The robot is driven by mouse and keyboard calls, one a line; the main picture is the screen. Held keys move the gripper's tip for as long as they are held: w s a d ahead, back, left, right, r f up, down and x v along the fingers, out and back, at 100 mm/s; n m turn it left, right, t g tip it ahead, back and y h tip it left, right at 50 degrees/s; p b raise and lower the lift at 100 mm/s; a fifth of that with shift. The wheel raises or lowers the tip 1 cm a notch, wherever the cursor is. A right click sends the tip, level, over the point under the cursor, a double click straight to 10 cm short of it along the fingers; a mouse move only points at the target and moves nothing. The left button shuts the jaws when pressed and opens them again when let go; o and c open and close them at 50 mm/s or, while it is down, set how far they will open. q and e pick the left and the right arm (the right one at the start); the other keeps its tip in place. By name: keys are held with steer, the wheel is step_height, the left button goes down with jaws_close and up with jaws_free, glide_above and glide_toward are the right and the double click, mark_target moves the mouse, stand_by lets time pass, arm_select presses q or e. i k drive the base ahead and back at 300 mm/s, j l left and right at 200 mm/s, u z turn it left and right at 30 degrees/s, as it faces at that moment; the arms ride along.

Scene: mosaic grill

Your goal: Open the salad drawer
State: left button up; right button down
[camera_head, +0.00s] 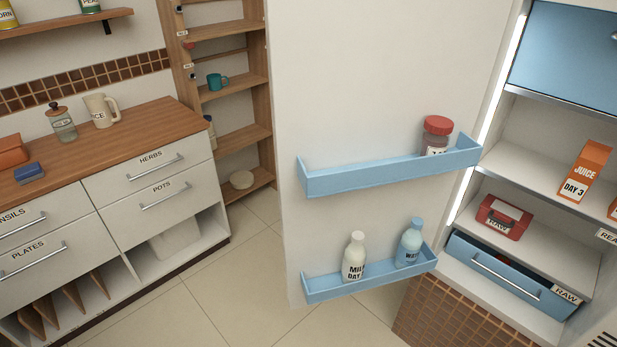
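No label reading salad can be made out in the camera_head view. A blue drawer (485,277) with a silver bar handle (505,276) sits low in the open fridge at the lower right. A dark gap shows above its front, with a bit of something reddish inside. I cannot tell how far it is pulled out. A RAW tag (566,295) is at its right end. The fridge door (370,80) stands wide open to the left of the drawer. Neither of my grippers is in view.
Door shelves (385,172) hold a red-lidded jar (436,137), a milk bottle (353,258) and a water bottle (409,243). A red box (503,217) stands on the shelf above the drawer. A juice carton (585,171) stands higher. Floor (235,280) left of the door is clear.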

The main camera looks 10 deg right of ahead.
mark_target(531, 287)
steer(key=i+j+u, duration=0.45)
steer(key=i+u, duration=0.4)
steer(key=i+z, duration=0.35)
steer(key=i+j+z, duration=0.35)
steer(key=i+z, duration=0.15)
steer(key=z, duration=0.3)
steer(key=i+l+z, duration=0.1)
steer(key=z, duration=0.35)
steer(key=i+j+z, duration=0.1)
steer(key=z, duration=0.35)
steer(key=i+j+z, duration=0.1)
steer(key=z, duration=0.3)
steer(key=i+j+z, duration=0.15)
steer(key=z, duration=0.3)
steer(key=i+j+z, duration=0.15)
steer(key=z, duration=0.35)
steer(key=i+j+z, duration=0.55)
steer(key=z, duration=0.4)
steer(key=l+u, duration=0.15)
steer(key=l, duration=0.25)
steer(key=k+l+u, duration=0.1)
steer(key=l, duration=0.3)
steer(key=k+l+u, duration=0.15)
steer(key=l, duration=0.25)
steer(key=l+u, duration=0.15)
steer(key=l, duration=0.25)
steer(key=k, duration=0.05)
